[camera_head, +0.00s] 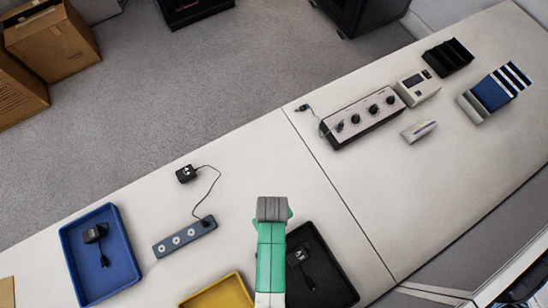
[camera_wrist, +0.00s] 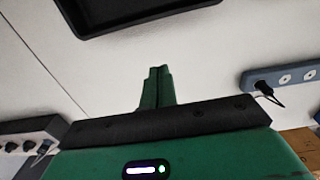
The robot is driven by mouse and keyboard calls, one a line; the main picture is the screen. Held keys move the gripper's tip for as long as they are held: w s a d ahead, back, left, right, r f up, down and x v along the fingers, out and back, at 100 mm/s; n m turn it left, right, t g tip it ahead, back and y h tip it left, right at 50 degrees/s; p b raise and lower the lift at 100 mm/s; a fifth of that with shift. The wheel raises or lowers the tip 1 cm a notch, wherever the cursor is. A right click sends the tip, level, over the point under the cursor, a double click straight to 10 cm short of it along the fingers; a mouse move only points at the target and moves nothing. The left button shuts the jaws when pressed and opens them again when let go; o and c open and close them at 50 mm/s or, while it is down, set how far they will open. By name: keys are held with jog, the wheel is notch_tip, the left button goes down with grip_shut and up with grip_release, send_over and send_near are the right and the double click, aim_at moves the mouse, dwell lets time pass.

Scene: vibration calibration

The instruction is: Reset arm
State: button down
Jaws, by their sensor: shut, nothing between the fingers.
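My gripper (camera_wrist: 155,88) shows in the wrist view with its two green fingers together and nothing between them. It is over the white table (camera_wrist: 215,65), with no object touching the fingertips. A black tray (camera_wrist: 135,22) is beyond the fingertips at the top of that view. In the head view my green arm reaches up from the bottom edge, covering the left part of the black tray (camera_head: 338,277); the fingers cannot be made out there.
A power strip (camera_head: 184,238) with a plugged-in cord, a blue tray (camera_head: 117,237) holding an adapter and a yellow tray (camera_head: 222,291) are on the left. A knobbed panel (camera_head: 363,117), small devices and a blue striped item (camera_head: 490,94) are on the right. The table middle is clear.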

jog(key=shift+r, duration=0.65)
jog(key=w+r+m+t, duration=0.2)
jog(key=w+r+t, duration=0.5)
jog(key=w+r, duration=1.15)
jog(key=w+r+m+t, duration=0.1)
jog(key=w+r+t, duration=0.15)
jog(key=r, duration=0.95)
jog(key=w+r+m+t, duration=0.1)
jog(key=r+t, duration=0.3)
jog(key=r, duration=0.8)
jog(key=s+r+m+t+p, duration=0.1)
jog(key=s+r+t+p, duration=0.2)
jog(key=r, duration=1.2)
jog(key=s+r+m+t+p, duration=0.1)
jog(key=s+r+t+p, duration=0.3)
jog(key=r, duration=1.2)
jog(key=s+d+r+t+p, duration=0.1)
jog(key=s+r+t+p, duration=0.3)
jog(key=r, duration=1.2)
jog(key=s+p, duration=0.1)
jog(key=s, duration=0.2)
jog(key=shift+r+m, duration=0.2)
jog(key=shift+m, duration=0.2)
